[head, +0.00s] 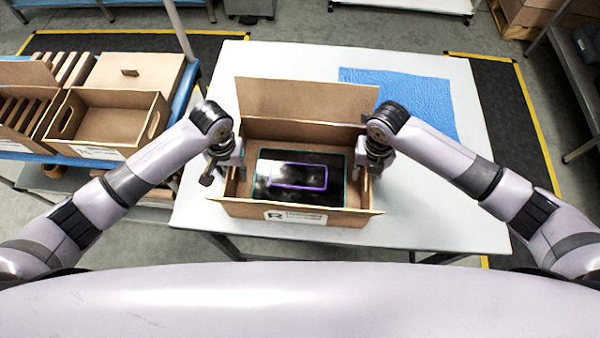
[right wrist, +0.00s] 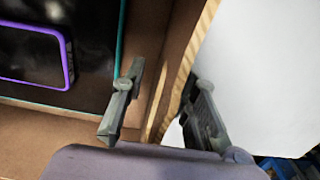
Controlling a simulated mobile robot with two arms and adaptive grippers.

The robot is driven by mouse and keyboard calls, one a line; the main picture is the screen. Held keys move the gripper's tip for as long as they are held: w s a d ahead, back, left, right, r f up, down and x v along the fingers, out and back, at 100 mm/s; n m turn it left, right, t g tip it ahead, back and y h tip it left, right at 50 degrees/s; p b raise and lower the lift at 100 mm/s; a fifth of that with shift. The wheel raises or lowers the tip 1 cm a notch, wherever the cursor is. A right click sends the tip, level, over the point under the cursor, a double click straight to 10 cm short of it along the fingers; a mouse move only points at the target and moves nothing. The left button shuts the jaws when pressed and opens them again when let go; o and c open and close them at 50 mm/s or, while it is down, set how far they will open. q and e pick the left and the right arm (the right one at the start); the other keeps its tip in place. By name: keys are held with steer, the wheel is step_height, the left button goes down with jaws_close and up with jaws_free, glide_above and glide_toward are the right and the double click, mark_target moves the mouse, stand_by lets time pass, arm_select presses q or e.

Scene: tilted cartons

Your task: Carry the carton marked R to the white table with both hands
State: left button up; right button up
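The carton marked R (head: 265,211) is brown, open-topped and appears to rest on the white table (head: 460,215), near its front edge. Its back flap stands up. Inside lie a dark teal-rimmed tablet (head: 335,170) and a smaller purple-rimmed device (head: 299,178) on top of it. My left gripper (head: 219,170) is at the carton's left wall, fingers apart, one outside the wall. My right gripper (right wrist: 165,105) straddles the right wall (right wrist: 187,65) in the right wrist view, one finger inside and one outside, with gaps to the wall.
A blue cloth (head: 415,92) lies at the table's back right. The table right of the carton is bare. At left, a blue-edged rack (head: 188,90) holds other cartons, including an open empty one (head: 108,118). A grey shelf (head: 575,85) stands at far right.

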arm_select(q)
steer(key=shift+c, duration=0.2)
arm_select(e)
steer(key=shift+c, duration=0.2)
arm_select(q)
jaws_close()
arm_select(e)
jaws_close()
